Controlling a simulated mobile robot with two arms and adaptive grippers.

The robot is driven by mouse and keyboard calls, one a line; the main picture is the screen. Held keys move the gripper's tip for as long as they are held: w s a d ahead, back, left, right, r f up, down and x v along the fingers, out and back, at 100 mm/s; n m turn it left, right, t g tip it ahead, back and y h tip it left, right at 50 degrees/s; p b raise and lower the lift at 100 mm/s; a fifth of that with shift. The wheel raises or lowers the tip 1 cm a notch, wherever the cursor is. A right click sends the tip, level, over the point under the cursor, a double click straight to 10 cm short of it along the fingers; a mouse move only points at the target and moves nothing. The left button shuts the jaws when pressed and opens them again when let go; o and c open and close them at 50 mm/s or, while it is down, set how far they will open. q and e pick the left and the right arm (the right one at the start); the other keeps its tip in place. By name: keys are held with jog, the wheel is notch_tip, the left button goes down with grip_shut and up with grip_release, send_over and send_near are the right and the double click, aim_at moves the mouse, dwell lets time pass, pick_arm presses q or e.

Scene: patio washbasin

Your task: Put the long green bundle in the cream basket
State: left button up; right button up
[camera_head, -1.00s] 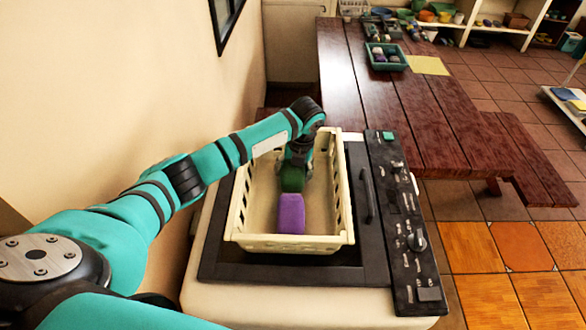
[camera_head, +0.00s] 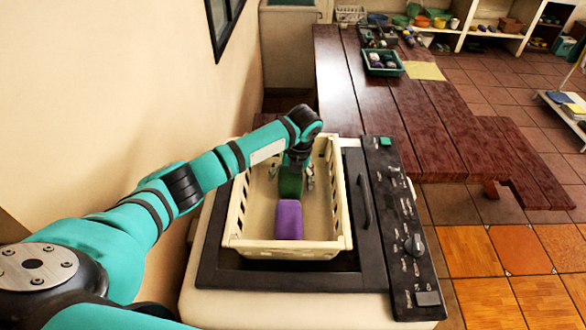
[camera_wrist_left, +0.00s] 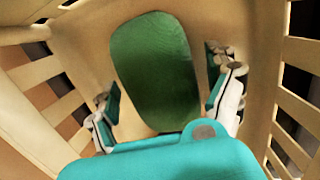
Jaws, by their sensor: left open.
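The long green bundle (camera_head: 290,183) lies inside the cream basket (camera_head: 236,213), behind a purple bundle (camera_head: 288,220). In the left wrist view the green bundle (camera_wrist_left: 155,68) rests in the basket (camera_wrist_left: 265,70), between my spread fingers and apart from them. My left gripper (camera_head: 293,181) points down into the basket over the green bundle; it is open, with fingers to both sides in the left wrist view (camera_wrist_left: 165,98). The gripper partly hides the green bundle in the head view. My right gripper is not in view.
The basket stands on a washing machine (camera_head: 215,270) with a dark control panel (camera_head: 402,235). A wooden table (camera_head: 400,110) behind it holds a green tray (camera_head: 384,70) of several items and a yellow sheet (camera_head: 424,71). A wall borders the left side.

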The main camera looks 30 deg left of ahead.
aim_at(297, 176)
pick_arm(q)
jog(key=r+b, duration=0.1)
jog(key=r, duration=0.2)
jog(key=d+r+b, duration=0.1)
jog(key=r, duration=0.3)
jog(key=d+r+b, duration=0.1)
jog(key=r+b, duration=0.1)
jog(key=r, duration=0.1)
jog(key=shift+r, duration=0.25)
jog(key=shift+s+r, duration=0.1)
jog(key=shift+r, duration=0.5)
jog(key=shift+d+f, duration=0.1)
jog(key=shift+f, duration=0.05)
